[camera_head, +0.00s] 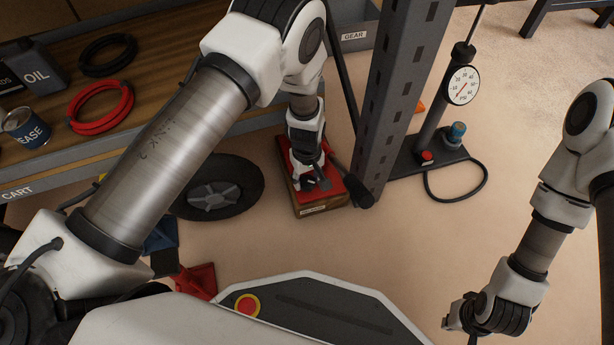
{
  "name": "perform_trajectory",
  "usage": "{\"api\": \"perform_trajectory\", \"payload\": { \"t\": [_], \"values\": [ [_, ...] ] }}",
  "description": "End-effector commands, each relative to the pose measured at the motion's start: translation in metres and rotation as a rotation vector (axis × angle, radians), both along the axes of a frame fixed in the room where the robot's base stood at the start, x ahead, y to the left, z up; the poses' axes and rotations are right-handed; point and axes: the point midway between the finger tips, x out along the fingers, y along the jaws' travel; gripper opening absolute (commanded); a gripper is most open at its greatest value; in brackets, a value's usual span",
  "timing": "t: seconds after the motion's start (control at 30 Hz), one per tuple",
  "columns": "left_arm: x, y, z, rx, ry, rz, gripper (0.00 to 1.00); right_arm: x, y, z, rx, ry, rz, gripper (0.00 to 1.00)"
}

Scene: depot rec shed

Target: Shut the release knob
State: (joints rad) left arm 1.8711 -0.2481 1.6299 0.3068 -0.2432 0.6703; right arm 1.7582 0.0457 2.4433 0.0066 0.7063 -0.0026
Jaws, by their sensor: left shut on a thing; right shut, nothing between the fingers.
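My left gripper (318,182) reaches down over a red jack-like base (335,186) on a wooden block (322,208) on the floor. Its fingers are shut on a small part at the front of the red base, apparently the release knob. The fingers hide the knob, so how far it is turned cannot be told. A dark bar with a black end (362,196) lies close to the right of this gripper. My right gripper (458,318) is shut and empty, low at the right, over bare floor and far from the red base.
A grey slotted post (400,80) stands close right of the red base. Beyond it is a gauge pump (463,86) with a hose (458,198). A dark wheel (222,188) lies to the left, beside a wooden-topped cart (165,48).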

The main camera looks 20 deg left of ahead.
Motion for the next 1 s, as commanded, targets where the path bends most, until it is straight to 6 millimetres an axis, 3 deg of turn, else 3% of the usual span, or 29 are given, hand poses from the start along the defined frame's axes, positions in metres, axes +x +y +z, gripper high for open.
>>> {"api": "perform_trajectory", "payload": {
  "t": [0.27,0.7,1.0],
  "values": [
    [-0.001,0.000,0.004,-0.001,0.002,-0.138,0.13,-0.005,0.000,0.026,0.003,0.013,-0.005,0.00],
    [-0.001,0.000,0.005,0.000,0.001,-0.534,0.13,-0.007,0.001,0.073,0.004,0.020,0.005,0.00],
    [-0.001,0.000,0.003,0.000,0.001,-0.776,0.13,-0.008,0.002,0.094,0.004,0.022,0.009,0.00]
  ]
}}
